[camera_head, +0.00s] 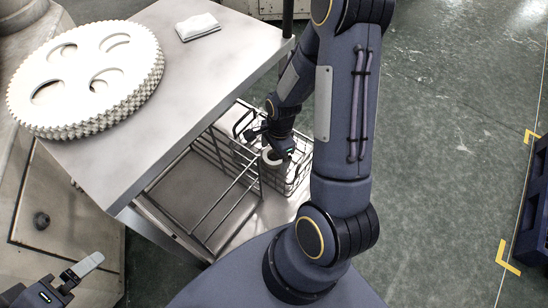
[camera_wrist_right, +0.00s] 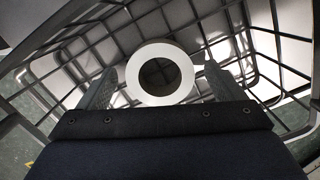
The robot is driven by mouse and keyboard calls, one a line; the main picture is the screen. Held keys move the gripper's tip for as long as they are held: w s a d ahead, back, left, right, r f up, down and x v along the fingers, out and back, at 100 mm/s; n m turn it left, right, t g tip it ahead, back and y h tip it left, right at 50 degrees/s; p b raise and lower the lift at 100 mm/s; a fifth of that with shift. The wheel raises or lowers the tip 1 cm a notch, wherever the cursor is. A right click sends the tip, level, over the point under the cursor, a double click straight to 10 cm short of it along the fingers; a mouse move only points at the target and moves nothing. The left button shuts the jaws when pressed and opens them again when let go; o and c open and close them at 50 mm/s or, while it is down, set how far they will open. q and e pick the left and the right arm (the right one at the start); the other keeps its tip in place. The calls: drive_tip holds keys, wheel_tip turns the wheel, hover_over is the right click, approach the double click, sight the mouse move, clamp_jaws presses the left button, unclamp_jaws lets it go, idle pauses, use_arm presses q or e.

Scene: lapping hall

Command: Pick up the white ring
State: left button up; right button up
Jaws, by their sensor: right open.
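The white ring (camera_wrist_right: 184,80) shows in the right wrist view, inside a wire basket, with its dark hole facing the camera. In the head view the ring (camera_head: 269,158) shows only in part beside my right gripper (camera_head: 277,149), at the basket. In the wrist view the two fingers of my right gripper (camera_wrist_right: 158,84) stand apart, one on each side of the ring. I cannot tell whether they touch it. My left gripper (camera_head: 76,277) is at the lower left of the head view, away from the ring; its jaw state is unclear.
The wire basket (camera_head: 297,181) stands on the lower shelf (camera_head: 187,190) of a metal cart. The cart's top (camera_head: 200,62) overhangs to the left and carries large white gear-like discs (camera_head: 84,78) and a folded white cloth (camera_head: 198,27).

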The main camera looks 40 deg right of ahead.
drive_tip(key=c, duration=1.2)
drive_tip(key=shift+r, duration=0.1)
drive_tip(key=shift+c, duration=0.2)
